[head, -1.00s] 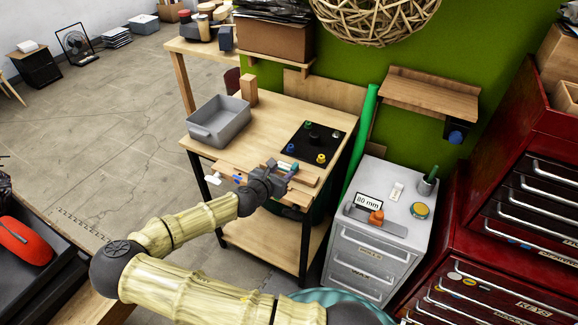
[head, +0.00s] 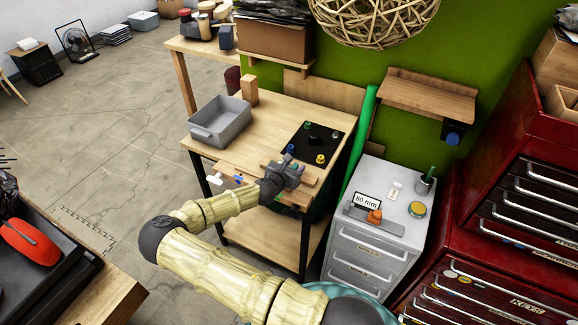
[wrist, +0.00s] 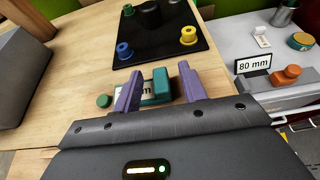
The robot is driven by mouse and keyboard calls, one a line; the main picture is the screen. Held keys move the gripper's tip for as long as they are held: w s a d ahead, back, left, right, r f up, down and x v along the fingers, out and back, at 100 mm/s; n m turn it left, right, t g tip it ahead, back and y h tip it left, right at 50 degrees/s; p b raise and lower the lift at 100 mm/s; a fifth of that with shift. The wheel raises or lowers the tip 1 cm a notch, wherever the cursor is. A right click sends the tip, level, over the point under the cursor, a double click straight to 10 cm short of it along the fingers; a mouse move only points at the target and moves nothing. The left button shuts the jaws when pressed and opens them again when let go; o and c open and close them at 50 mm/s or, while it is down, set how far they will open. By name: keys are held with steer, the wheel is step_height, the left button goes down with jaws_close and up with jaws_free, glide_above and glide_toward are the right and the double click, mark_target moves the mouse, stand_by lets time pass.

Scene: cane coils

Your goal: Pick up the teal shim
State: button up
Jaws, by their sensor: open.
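The teal shim (wrist: 161,84) is a small upright teal block near the front edge of the wooden workbench (head: 262,130). In the wrist view it stands between the two purple fingers of my gripper (wrist: 157,88), nearer the right finger. The gripper is open, and a gap shows on the left side; I cannot tell whether the right finger touches the shim. A white card ending in "m" shows beside the shim, partly hidden by the left finger. In the head view my gripper (head: 290,163) is at the bench's front edge and mostly hides the shim.
A black mat (wrist: 160,48) with a blue spool (wrist: 124,52), a yellow spool (wrist: 188,35) and a dark knob lies beyond. A green round piece (wrist: 103,101) sits left of the fingers. A grey bin (head: 220,122) stands on the bench's left. A grey cabinet (head: 380,262) stands at right.

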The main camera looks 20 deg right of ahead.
steer(key=shift+x, duration=1.15)
steer(key=shift+c, duration=0.4)
jaws_close()
